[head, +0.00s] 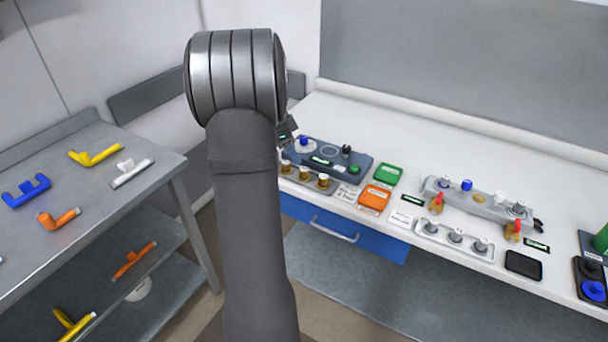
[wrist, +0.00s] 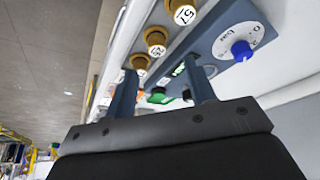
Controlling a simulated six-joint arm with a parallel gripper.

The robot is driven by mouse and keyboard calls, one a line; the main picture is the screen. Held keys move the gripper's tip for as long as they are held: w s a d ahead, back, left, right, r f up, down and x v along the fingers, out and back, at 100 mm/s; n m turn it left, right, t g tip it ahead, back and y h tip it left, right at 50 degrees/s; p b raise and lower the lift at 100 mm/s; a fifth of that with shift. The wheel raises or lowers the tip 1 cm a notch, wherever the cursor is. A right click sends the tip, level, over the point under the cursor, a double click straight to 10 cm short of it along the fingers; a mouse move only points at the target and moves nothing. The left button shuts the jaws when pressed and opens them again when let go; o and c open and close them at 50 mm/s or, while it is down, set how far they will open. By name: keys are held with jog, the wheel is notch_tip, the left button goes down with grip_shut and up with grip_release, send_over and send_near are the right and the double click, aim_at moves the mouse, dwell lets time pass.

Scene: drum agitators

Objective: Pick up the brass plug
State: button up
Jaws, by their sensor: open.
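Three brass plugs with white numbered tops stand in a row; the near one (wrist: 183,12), the middle one (wrist: 155,38) and the far one (wrist: 140,62) show in the wrist view. In the head view they stand at the front left of the white bench, the leftmost (head: 286,166) beside my arm, then the middle (head: 304,173) and right ones (head: 323,182). I cannot tell which one is meant. My gripper (wrist: 160,66) is open, with nothing between its fingers. Its left finger reaches close to the far plug in the picture; contact cannot be told. In the head view my arm hides the fingers.
A dark panel (head: 358,165) with a blue knob (wrist: 241,50) lies behind the plugs. Green (head: 388,174) and orange (head: 374,197) boxes stand right of them. A grey panel (head: 462,199) and a rack (head: 428,236) sit farther right. A metal table (head: 100,195) holds coloured handles at left.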

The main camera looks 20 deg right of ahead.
aim_at(303, 169)
jog(key=x, duration=0.7)
jog(key=shift+s+d+f, duration=0.1)
jog(key=shift+s+f, duration=0.15)
jog(key=shift+f, duration=0.1)
grip_shut()
jog(key=shift+r, duration=0.2)
